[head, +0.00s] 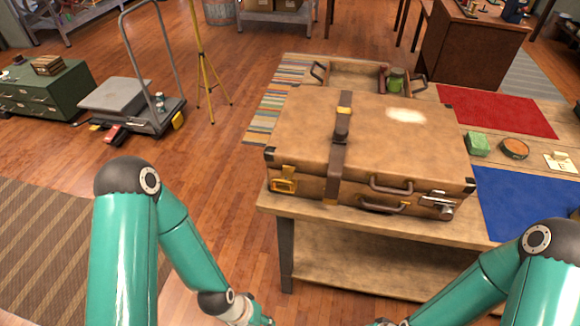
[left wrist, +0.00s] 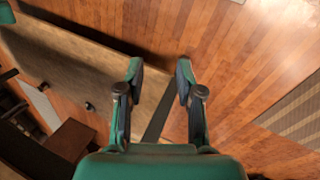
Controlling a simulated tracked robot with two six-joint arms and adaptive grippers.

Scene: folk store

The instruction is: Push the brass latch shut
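A brown leather suitcase (head: 375,140) lies flat on a wooden table (head: 350,270), its lid down. A brass latch (head: 284,183) is on its front at the left corner. A more silvery latch (head: 440,204) is on the front at the right. Whether either latch is fully closed is too small to tell. My left gripper (left wrist: 160,72) is open and empty in the left wrist view, its fingers apart above the floor and the lower table shelf. In the head view both grippers are at the bottom edge, mostly cut off, below and in front of the table.
A strap (head: 338,150) crosses the suitcase, and two handles (head: 391,186) are on its front. A red mat (head: 497,111), blue mat (head: 530,205), green block (head: 477,144) and round tin (head: 515,148) lie to the right.

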